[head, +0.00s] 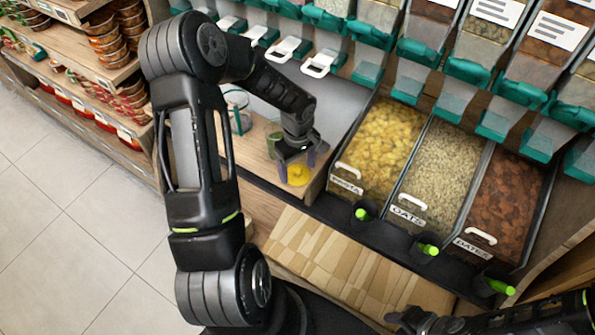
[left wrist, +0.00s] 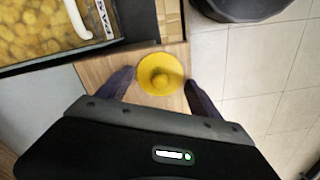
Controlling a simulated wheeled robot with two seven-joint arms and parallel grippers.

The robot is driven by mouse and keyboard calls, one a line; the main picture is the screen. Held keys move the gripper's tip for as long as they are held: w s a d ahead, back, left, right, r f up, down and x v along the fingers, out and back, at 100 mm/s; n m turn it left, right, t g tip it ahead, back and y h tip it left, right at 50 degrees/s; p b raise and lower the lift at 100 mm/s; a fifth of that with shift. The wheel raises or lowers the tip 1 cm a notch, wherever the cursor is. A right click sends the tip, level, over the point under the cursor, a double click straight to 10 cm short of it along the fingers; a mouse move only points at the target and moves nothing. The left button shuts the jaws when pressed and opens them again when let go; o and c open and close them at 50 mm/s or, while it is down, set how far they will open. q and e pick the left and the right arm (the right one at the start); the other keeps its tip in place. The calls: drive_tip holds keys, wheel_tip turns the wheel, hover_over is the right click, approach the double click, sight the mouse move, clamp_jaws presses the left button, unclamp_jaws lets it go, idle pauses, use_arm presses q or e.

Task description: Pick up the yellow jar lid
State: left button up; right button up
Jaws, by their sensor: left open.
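The yellow jar lid (head: 298,174) lies on the wooden counter, left of the pasta bin. In the left wrist view the lid (left wrist: 160,74) is round with a raised knob in its middle. My left gripper (head: 297,162) is above the lid with its fingers pointing down. In the wrist view my left gripper (left wrist: 158,88) is open, one finger on each side of the lid, and holds nothing. I cannot tell how far above the lid the fingertips are. At the lower right of the head view part of my right arm shows, but its fingertips cannot be made out.
A clear glass jar (head: 238,112) and a green container (head: 274,138) stand on the counter (head: 255,152) behind my left gripper. The pasta bin (head: 375,145) is close on the right. Dispensers with teal spouts (head: 410,58) hang above. A patterned wooden board (head: 345,262) in front is clear.

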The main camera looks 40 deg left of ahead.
use_arm(q)
drive_tip(key=shift+f, duration=0.25)
idle(0.4)
drive_tip(key=shift+s+d, duration=0.1)
drive_tip(key=shift+s, duration=0.05)
clamp_jaws()
idle(0.5)
